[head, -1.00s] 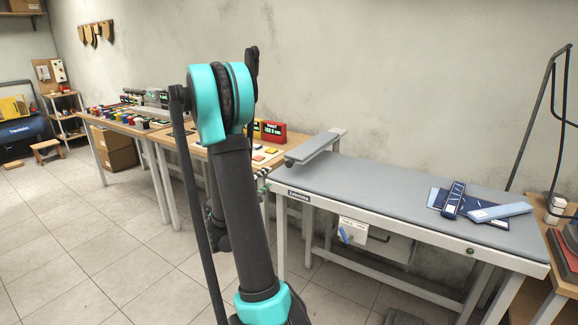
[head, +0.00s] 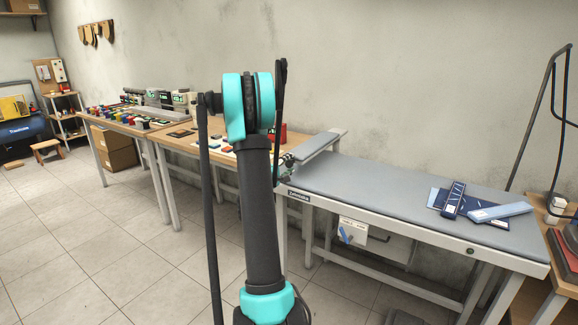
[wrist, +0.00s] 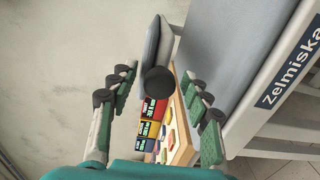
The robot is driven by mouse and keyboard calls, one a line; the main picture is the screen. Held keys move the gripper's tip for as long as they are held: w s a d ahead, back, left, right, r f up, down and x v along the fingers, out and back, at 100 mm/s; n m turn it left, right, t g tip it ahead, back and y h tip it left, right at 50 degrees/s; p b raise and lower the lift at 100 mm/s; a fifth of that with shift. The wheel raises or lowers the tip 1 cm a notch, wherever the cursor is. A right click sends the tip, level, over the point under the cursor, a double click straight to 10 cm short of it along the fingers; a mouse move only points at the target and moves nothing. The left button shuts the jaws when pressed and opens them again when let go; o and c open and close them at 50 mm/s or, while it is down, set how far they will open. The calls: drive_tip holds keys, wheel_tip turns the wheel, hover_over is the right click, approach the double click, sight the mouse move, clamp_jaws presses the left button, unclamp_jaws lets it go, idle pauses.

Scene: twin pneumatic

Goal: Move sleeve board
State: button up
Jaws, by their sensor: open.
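The sleeve board (head: 318,146) is a narrow grey padded board at the left end of the grey ironing table (head: 395,190), raised above the table top. In the wrist view the sleeve board (wrist: 153,42) points toward me, with a dark round knob (wrist: 158,81) at its near end. My gripper (wrist: 160,84) is open, with one finger on each side of the knob. I cannot tell whether a finger touches it. In the head view my gripper (head: 284,168) is at the board's near end, partly hidden behind my arm.
Blue patterned boards and a light-blue one (head: 500,211) lie on the right of the ironing table. A wooden table (head: 180,145) with displays and coloured pieces stands to the left. The middle of the ironing table is clear. The wall is close behind.

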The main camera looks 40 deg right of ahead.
drive_tip(key=shift+d, duration=0.1)
drive_tip(key=shift+c, duration=0.6)
clamp_jaws()
drive_tip(key=shift+s, duration=0.1)
drive_tip(key=shift+s, duration=0.1)
